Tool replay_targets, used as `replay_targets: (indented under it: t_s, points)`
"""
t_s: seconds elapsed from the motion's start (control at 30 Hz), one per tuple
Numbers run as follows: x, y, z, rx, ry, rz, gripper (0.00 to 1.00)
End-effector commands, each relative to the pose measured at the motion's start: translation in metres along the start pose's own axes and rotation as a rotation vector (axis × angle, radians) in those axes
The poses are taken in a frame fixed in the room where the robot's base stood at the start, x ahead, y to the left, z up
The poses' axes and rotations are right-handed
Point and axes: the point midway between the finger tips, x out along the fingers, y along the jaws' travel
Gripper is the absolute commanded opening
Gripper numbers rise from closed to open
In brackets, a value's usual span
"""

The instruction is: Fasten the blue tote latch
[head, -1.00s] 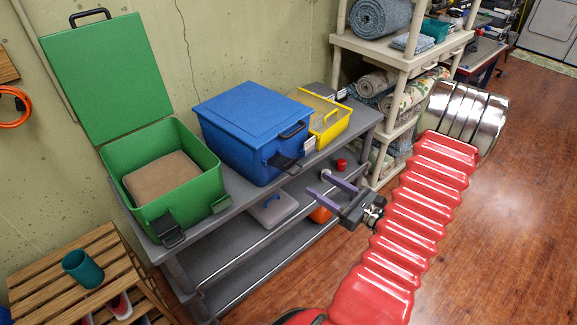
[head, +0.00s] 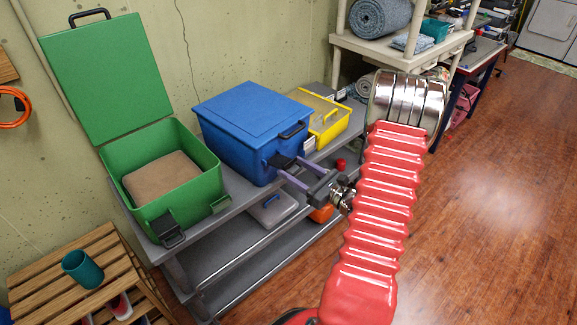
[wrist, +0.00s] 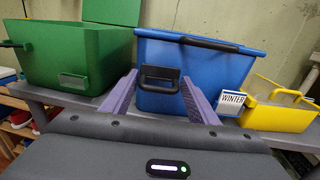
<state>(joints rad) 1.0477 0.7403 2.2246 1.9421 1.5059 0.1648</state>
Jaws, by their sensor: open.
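The blue tote (head: 250,135) stands on the grey shelf unit with its lid down. Its black latch (head: 281,160) is on the front face and sticks outward, away from the wall of the tote. In the wrist view the latch (wrist: 160,80) is a black loop below the black lid handle (wrist: 210,44). My gripper (head: 289,170) is open, its purple fingers pointing at the tote front. In the wrist view the fingers stand left and right of the latch. Whether they touch it I cannot tell.
A green tote (head: 180,202) with its lid raised stands left, its latch (head: 168,231) hanging. A yellow bin (head: 330,122) stands close on the right. A white label reading WINTER (wrist: 232,102) is near the right finger. A wooden slatted rack (head: 75,262) is at lower left.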

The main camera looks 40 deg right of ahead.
Motion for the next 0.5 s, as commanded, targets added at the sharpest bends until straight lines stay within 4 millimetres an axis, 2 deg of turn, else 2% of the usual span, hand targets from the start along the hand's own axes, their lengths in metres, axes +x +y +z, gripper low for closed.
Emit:
replay_targets:
  t_s: [0.2, 0.5]
  points:
    - [0.022, 0.001, 0.0, -0.001, 0.0, 0.002, 0.54]
    - [0.028, 0.0, 0.0, 0.0, 0.0, 0.001, 0.54]
